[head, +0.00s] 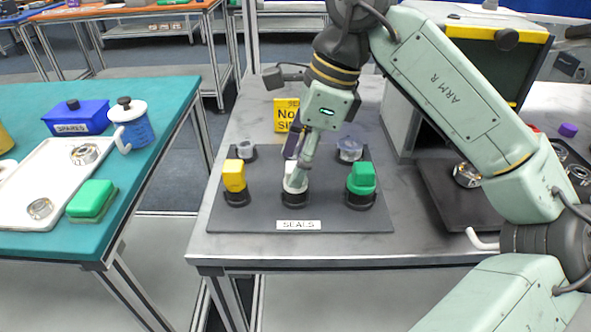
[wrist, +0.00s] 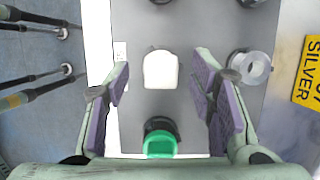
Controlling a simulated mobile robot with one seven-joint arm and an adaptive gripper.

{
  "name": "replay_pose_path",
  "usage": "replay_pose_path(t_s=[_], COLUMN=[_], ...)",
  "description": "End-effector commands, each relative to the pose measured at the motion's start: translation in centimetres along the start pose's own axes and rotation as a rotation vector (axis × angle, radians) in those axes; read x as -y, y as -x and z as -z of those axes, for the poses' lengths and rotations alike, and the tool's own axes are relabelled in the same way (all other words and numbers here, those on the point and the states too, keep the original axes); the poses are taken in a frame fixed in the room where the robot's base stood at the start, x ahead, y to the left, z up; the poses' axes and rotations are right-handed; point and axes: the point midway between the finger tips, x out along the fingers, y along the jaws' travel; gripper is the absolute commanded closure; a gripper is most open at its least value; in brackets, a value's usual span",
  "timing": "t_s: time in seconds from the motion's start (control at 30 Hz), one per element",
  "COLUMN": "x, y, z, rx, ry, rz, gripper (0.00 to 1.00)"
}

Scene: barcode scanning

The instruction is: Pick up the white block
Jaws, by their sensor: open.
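The white block (head: 293,184) stands in the middle black holder on the dark SEALS board, partly hidden behind my gripper in the head view. My gripper (head: 299,158) is above it, pointing down, with its fingers apart and nothing held. In the wrist view the white block (wrist: 160,70) appears between the two purple-padded fingers of my gripper (wrist: 161,82), with a gap on both sides. I cannot tell the exact height of the fingertips over the block.
A yellow block (head: 234,175) stands left of the white one and a green block (head: 361,177) right. The green block (wrist: 159,144) also shows low in the wrist view. Behind are clear round parts, one (head: 349,150) at right, and a yellow sign (head: 285,114).

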Motion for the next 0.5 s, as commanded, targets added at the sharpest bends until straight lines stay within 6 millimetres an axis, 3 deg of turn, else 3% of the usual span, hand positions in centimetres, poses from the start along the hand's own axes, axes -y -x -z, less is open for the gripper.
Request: replay_pose_path(t_s=[0.2,0.4,0.5], x=[0.0,0.1,0.1], y=[-1.9,-1.9,-1.9], z=[0.1,0.1,0.1], rx=[0.001,0.000,0.000], ry=[-0.001,-0.001,-0.001], rz=[0.001,0.001,0.001], gripper=[0.50,0.50,0.56])
